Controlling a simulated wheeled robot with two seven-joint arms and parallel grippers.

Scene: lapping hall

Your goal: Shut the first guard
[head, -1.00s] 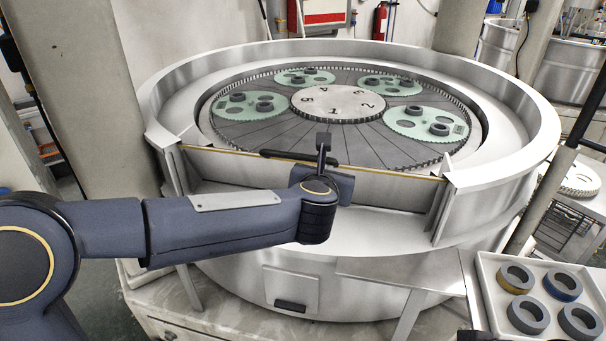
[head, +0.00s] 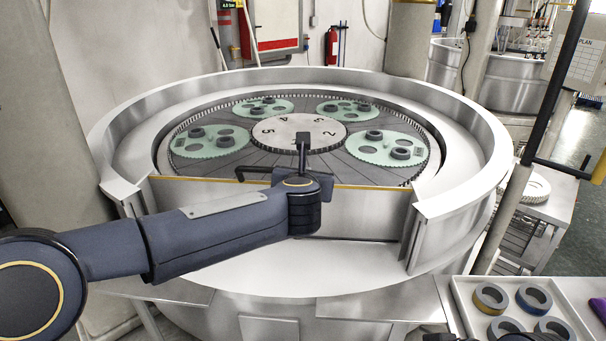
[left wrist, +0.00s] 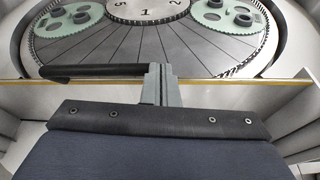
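The guard (head: 360,212) is a flat metal panel with a brassy top edge, across the front opening of the round lapping machine. It stands between two upright posts, and its top edge is near the height of their tops. A black bar handle (head: 252,169) runs along its top; it also shows in the left wrist view (left wrist: 95,71). My left gripper (head: 303,145) is at the handle. Its fingers (left wrist: 160,75) are together, pointing up across the right part of the bar, with nothing visible between them. The handle's part behind them is hidden.
The machine's metal rim (head: 480,130) surrounds a plate with green carriers (head: 385,145) and a numbered centre disc (head: 270,132). A white tray (head: 570,300) with several rings stands at lower right.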

